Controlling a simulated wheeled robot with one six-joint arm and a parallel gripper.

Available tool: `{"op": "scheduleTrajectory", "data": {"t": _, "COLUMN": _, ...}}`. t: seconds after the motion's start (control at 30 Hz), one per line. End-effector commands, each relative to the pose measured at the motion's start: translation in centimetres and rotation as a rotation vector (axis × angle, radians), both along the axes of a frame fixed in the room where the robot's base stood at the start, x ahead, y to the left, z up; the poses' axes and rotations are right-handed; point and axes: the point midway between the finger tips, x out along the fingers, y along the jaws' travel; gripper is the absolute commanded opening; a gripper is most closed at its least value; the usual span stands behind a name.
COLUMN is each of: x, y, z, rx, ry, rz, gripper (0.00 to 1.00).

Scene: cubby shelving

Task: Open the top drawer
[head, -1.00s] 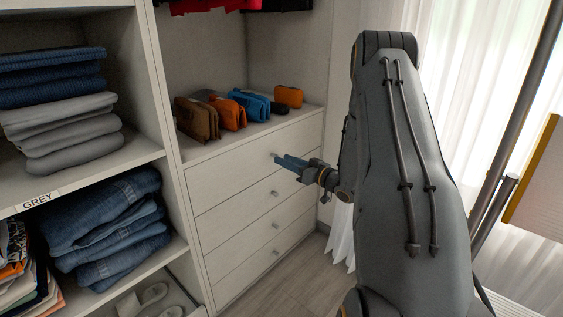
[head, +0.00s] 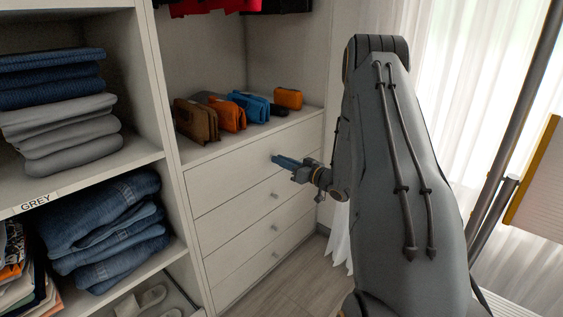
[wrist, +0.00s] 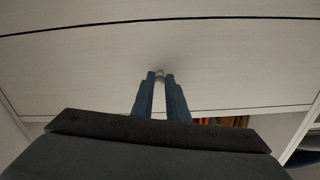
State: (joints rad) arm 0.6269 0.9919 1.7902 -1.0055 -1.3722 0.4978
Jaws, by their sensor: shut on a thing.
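The top drawer (head: 228,181) is the uppermost pale front in a stack under the shelf of bags, and it sits flush with the cabinet. Its small round knob (wrist: 160,73) shows between the fingertips in the wrist view; in the head view the fingers hide most of it. My gripper (head: 276,158) reaches in from the right, roughly level, with its blue fingers at the drawer front. In the wrist view the two fingers (wrist: 160,78) are shut on the knob, one on each side.
More drawers with knobs (head: 274,227) lie below. Orange, blue and brown bags (head: 230,113) stand on top of the cabinet. A white curtain (head: 450,100) hangs at right. The floor (head: 290,285) before the drawers is clear.

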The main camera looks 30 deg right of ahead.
Motion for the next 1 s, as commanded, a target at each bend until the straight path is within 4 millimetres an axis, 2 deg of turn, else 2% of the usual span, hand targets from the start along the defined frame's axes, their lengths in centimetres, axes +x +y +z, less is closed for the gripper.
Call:
{"op": "scheduleTrajectory", "data": {"t": 0.17, "x": -1.2, "y": -0.5, "z": 0.1, "rx": 0.002, "ry": 0.001, "rz": -0.002, "gripper": 0.0}}
{"op": "scheduleTrajectory", "data": {"t": 0.37, "x": -4.6, "y": -1.7, "z": 0.3, "rx": 0.003, "ry": 0.002, "rz": -0.004, "gripper": 0.0}}
{"op": "scheduleTrajectory", "data": {"t": 0.8, "x": -16.0, "y": -5.8, "z": 0.3, "rx": 0.004, "ry": 0.003, "rz": -0.005, "gripper": 0.0}}
{"op": "scheduleTrajectory", "data": {"t": 1.0, "x": -20.6, "y": -7.5, "z": 0.3, "rx": 0.003, "ry": 0.001, "rz": -0.004, "gripper": 0.0}}
